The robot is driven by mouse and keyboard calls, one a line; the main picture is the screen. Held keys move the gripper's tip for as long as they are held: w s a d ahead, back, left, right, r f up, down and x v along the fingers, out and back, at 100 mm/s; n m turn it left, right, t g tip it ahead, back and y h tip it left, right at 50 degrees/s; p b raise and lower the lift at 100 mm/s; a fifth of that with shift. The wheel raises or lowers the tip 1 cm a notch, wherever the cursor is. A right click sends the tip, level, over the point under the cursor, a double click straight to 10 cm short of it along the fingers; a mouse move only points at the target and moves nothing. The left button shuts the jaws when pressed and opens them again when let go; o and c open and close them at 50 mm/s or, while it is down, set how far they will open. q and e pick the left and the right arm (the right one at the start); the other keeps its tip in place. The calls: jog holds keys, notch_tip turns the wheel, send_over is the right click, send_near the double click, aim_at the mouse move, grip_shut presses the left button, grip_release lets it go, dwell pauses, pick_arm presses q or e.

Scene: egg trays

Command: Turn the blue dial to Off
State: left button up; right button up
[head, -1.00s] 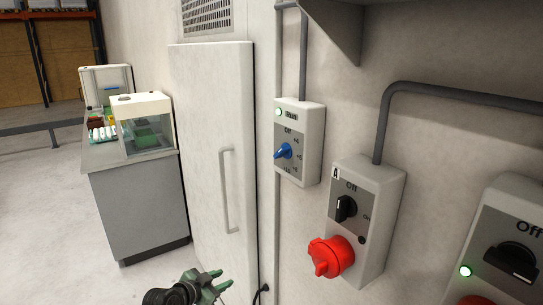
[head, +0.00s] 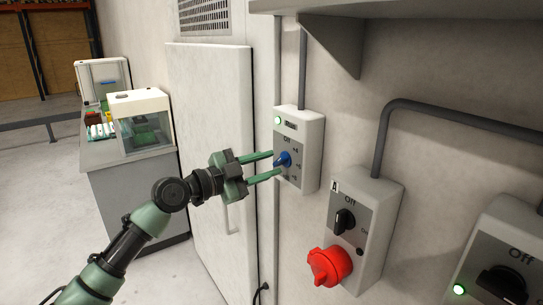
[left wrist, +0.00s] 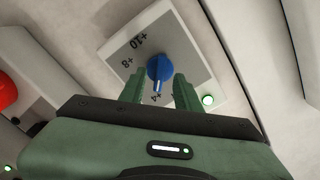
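The blue dial (head: 282,159) is on a light wall box (head: 313,150) with "Off" printed above it and + numbers around it. My left gripper (head: 275,163) reaches in from the left in front of the box. It is open, with one green finger above the dial and one below it. In the left wrist view, the dial (left wrist: 159,70) shows between the tips of the two fingers of my left gripper (left wrist: 160,86). A white mark on the dial faces the gripper side, near "+4". I cannot tell whether the fingers touch the dial. My right gripper is out of view.
A second box (head: 366,230) with a black knob and a red plug (head: 329,266) is lower right. Another box (head: 503,255) stands at the right edge. A shelf (head: 400,8) juts out above. A white door (head: 210,120) is behind my left arm.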

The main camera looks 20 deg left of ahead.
pick_arm(q)
jog(key=shift+w+d, duration=0.45)
jog(key=shift+w, duration=0.05)
jog(key=shift+w+f, duration=0.1)
grip_shut()
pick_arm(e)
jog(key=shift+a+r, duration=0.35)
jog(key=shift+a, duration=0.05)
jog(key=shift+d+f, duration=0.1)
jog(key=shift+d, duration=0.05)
